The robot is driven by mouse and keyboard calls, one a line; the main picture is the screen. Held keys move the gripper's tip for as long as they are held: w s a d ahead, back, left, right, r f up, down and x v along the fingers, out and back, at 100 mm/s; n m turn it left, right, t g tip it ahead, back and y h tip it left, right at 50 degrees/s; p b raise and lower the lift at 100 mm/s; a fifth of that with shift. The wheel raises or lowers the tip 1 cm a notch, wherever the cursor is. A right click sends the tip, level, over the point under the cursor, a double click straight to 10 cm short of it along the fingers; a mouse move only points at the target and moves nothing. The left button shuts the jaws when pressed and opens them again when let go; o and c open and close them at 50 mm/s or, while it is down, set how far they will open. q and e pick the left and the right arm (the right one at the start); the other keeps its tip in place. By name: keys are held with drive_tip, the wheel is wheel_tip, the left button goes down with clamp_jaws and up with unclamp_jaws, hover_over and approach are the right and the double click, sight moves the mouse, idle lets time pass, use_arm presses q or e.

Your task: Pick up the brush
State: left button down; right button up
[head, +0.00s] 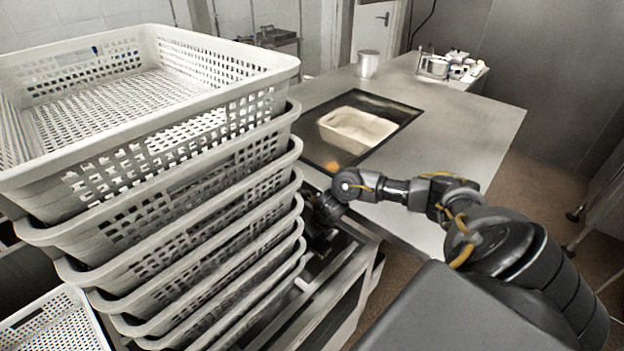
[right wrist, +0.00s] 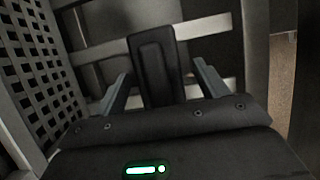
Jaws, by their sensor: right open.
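I cannot make out a brush for certain in either view. In the right wrist view my right gripper (right wrist: 161,72) is open, its two grey fingers apart. A dark upright block (right wrist: 154,62) shows between the fingers; I cannot tell whether it is part of the gripper or a separate thing. In the head view my right arm reaches left over the table edge, and its hand (head: 318,212) points down beside the basket stack, mostly hidden. My left gripper is not in view.
A tall stack of white perforated baskets (head: 150,146) fills the left. The metal table (head: 440,124) holds a dark-framed recess (head: 398,112) with a pale tub (head: 357,126) and a pot (head: 368,64). A light frame (right wrist: 208,27) crosses behind the fingers.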

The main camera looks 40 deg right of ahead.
drive_tip(key=c, duration=1.1)
drive_tip(key=shift+r, duration=0.1)
drive_tip(key=shift+c, duration=0.2)
wheel_tip(320, 180, up, 10)
drive_tip(key=shift+f+b, duration=0.1)
drive_tip(key=shift+b, duration=0.4)
drive_tip(key=o, duration=0.5)
drive_tip(key=shift+c, duration=1.6)
drive_tip(key=shift+s, duration=0.1)
